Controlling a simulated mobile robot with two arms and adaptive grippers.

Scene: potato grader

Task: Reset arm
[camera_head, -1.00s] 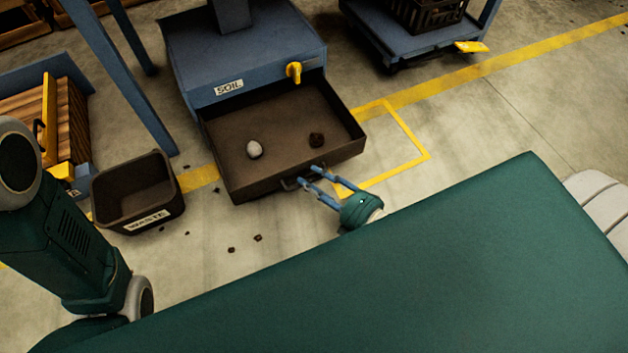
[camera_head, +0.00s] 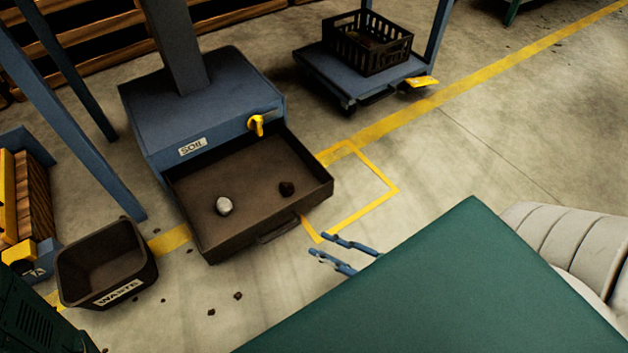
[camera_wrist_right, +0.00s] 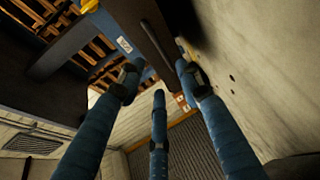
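My right gripper (camera_head: 335,252) shows past the edge of my green body in the head view. Its blue fingers are spread and empty, a short way in front of the drawer handle (camera_head: 278,232) and apart from it. In the right wrist view my right gripper (camera_wrist_right: 160,85) also shows spread fingers with nothing between them. The dark drawer (camera_head: 225,245) under the blue box labelled SOIL (camera_head: 195,95) stands pulled out. A pale round lump (camera_head: 224,206) and a dark clod (camera_head: 287,188) lie in it. My left gripper is out of view.
A black WASTE bin (camera_head: 105,265) stands on the floor left of the drawer. A blue cart (camera_head: 345,78) with a black crate (camera_head: 368,45) is at the back. Small dark crumbs lie on the floor. Floor right of the drawer is clear.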

